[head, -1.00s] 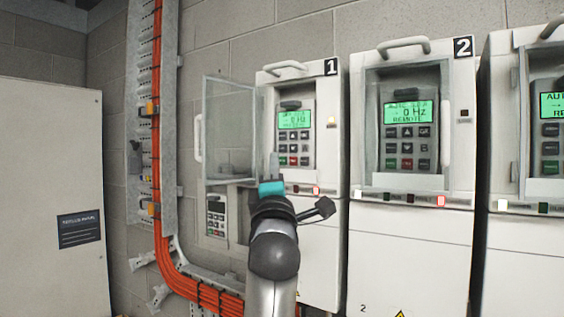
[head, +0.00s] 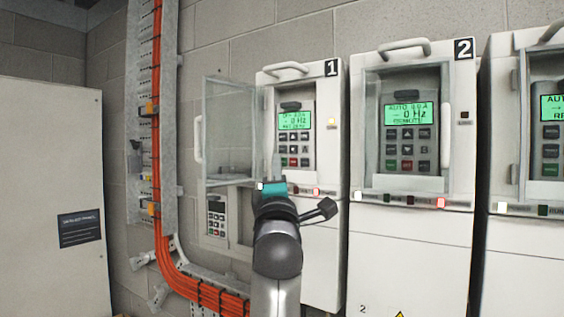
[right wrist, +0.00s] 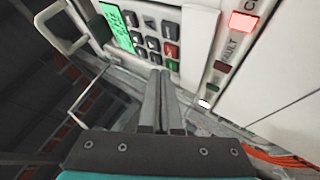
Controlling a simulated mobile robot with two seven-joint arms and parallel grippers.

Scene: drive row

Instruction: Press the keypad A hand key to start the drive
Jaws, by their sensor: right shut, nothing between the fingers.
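Drive 1 (head: 322,220) has its clear cover swung open to the left. Its keypad (head: 306,122) has a lit green display and rows of dark, red and green keys; it also shows tilted in the right wrist view (right wrist: 113,26). I cannot read which key is marked hand. My right gripper (head: 272,188) is in front of the lower left of drive 1, its fingers not clearly visible there. In the right wrist view the fingers (right wrist: 160,75) are shut and empty, tips pointing at the lower keys, close to the green key (right wrist: 172,65). Contact cannot be told.
The open clear cover (head: 229,130) stands left of the keypad. A small keypad with a dark display (head: 216,215) sits lower left. Drive 2 (head: 410,250) stands at right with its own lit keypad. Orange cables (head: 157,130) run down the wall at left.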

